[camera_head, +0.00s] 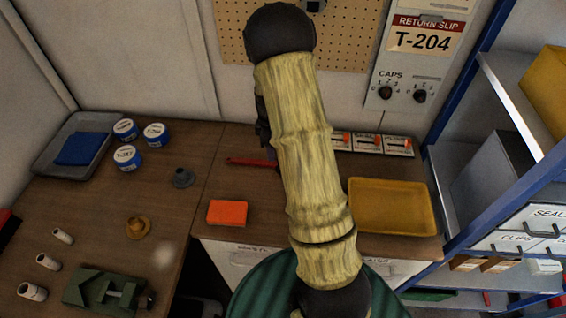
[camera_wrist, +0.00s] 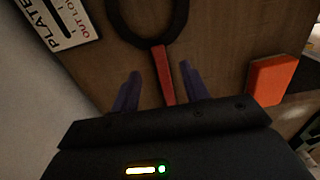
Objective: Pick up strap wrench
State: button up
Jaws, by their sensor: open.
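The strap wrench has a red handle and a black loop. In the wrist view its handle (camera_wrist: 163,75) lies between my fingers and its loop (camera_wrist: 150,38) is beyond them. My gripper (camera_wrist: 158,82) is open, with one blue finger on each side of the handle; I cannot tell whether either touches it. In the head view the red handle (camera_head: 250,161) shows on the wooden bench left of my arm. My arm hides the loop there, and most of my gripper.
An orange block (camera_head: 227,212) lies near the bench's front edge, and a yellow tray (camera_head: 392,207) stands to the right. A wall (camera_head: 130,60) rises behind the bench. A printed plate (camera_wrist: 62,20) is near the loop.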

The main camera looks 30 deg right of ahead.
aim_at(268, 164)
jog(key=shift+f, duration=0.75)
jog(key=f+p, duration=0.2)
jog(key=f, duration=0.2)
jog(key=shift+d+f, duration=0.15)
jog(key=shift+d, duration=0.05)
jog(key=shift+f, duration=0.5)
jog(key=shift+s+r, duration=0.1)
jog(key=shift+s, duration=0.05)
jog(key=shift+c, duration=0.3)
grip_shut()
